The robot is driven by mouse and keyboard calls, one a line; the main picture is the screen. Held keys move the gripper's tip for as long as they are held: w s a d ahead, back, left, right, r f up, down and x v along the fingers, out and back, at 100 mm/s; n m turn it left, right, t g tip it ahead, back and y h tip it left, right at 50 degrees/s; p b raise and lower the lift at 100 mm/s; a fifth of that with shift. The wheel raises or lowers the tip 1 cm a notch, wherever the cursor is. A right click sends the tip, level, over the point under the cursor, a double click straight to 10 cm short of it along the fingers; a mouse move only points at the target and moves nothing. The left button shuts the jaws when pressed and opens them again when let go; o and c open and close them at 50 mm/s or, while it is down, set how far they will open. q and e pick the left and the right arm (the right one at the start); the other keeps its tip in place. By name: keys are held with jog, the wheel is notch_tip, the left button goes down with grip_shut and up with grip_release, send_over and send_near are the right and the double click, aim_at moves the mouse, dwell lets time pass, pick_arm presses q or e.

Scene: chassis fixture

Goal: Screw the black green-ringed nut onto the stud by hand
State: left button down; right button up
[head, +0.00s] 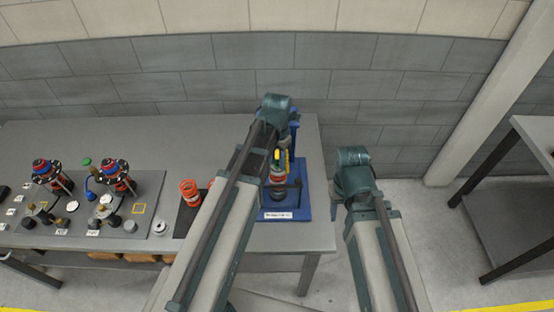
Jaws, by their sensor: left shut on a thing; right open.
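My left arm reaches over the bench to the blue fixture plate (302,208). My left gripper (280,157) points down over this plate, with yellow showing near its tip. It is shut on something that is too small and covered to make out. Just below it stands a dark, round, banded part (278,178) with orange on it. I cannot tell whether gripper and part touch. I cannot clearly pick out the green-ringed nut or the stud. My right arm is bent to the right of the bench, and its gripper is hidden behind its own wrist.
A grey panel (150,212) at the left of the bench (215,140) carries two red, blue and black assemblies, a small green-topped part (87,161) and several small parts. An orange ringed part (189,190) stands on a black mat. The back of the bench is clear.

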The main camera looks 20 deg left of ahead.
pick_arm(q)
jog(key=m, duration=0.3)
jog(key=shift+w+f+m, duration=0.1)
jog(key=shift+m, duration=0.3)
jog(key=m, duration=0.4)
jog(key=shift+a, duration=0.1)
jog(key=m, duration=0.4)
jog(key=shift+w+f+m, duration=0.1)
jog(key=shift+w+m, duration=0.1)
jog(key=shift+m, duration=0.8)
jog(key=shift+m, duration=1.4)
jog(key=c, duration=0.5)
grip_release()
